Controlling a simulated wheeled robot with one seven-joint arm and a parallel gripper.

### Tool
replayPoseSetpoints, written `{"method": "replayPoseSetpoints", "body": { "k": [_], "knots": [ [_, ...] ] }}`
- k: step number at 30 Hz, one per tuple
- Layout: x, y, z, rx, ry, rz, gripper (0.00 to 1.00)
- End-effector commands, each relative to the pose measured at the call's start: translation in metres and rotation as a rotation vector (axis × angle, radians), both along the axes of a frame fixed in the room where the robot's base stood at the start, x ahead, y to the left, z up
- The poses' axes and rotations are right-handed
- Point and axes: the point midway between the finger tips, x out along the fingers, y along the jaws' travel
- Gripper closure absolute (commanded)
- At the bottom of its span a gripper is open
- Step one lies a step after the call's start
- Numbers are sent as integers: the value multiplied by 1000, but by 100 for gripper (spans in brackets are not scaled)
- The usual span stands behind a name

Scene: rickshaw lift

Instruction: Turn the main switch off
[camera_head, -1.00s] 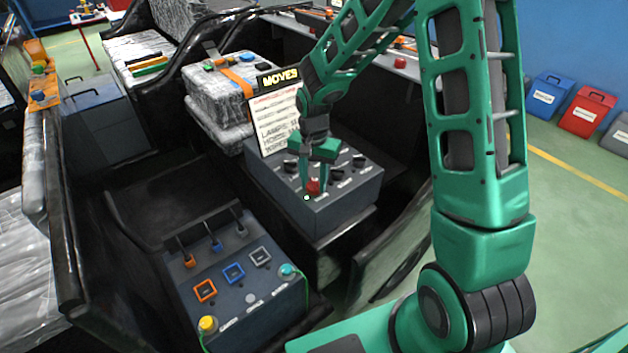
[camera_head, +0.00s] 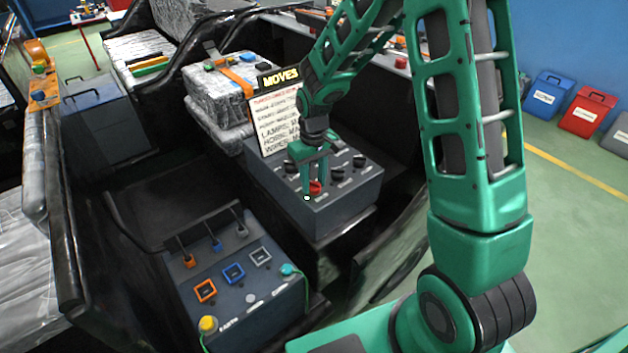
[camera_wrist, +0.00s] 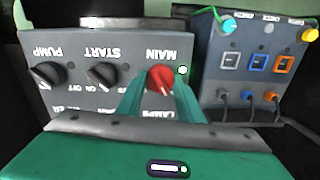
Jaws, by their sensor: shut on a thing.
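The main switch is a red rotary knob (camera_head: 315,187) at the near edge of the dark grey control box. In the wrist view the knob (camera_wrist: 160,76) sits under the upside-down label MAIN, with a white pointer line on it. My gripper (camera_head: 313,186) reaches down from above, and its green fingers are shut on the red knob. In the wrist view my gripper's fingers (camera_wrist: 158,95) flank the knob and hide the panel marks below it. A small pale green lamp (camera_wrist: 182,70) beside the knob is lit.
Black knobs marked START (camera_wrist: 103,75) and PUMP (camera_wrist: 47,74) stand in the same row. A MOVES sign board (camera_head: 275,120) stands behind the control box.

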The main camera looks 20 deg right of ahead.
Motion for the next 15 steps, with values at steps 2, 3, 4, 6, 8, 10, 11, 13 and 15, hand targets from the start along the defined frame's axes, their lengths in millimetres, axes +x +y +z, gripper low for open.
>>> {"method": "replayPoseSetpoints", "body": {
  "k": [2, 3, 4, 6, 8, 10, 11, 13, 15],
  "knots": [
    [5, 1, 3, 1, -14, 58, 89],
    [6, 1, 3, 1, -14, 88, 89],
    [5, 1, 3, 1, -14, 110, 89],
    [5, 1, 3, 0, -14, 155, 89],
    [5, 1, 3, 0, -14, 189, 89],
    [6, 0, 3, 0, -15, 223, 89],
    [6, 0, 3, 0, -15, 236, 89],
    [6, 0, 3, -1, -15, 261, 89],
    [6, 0, 3, -1, -15, 280, 89]
  ]
}}
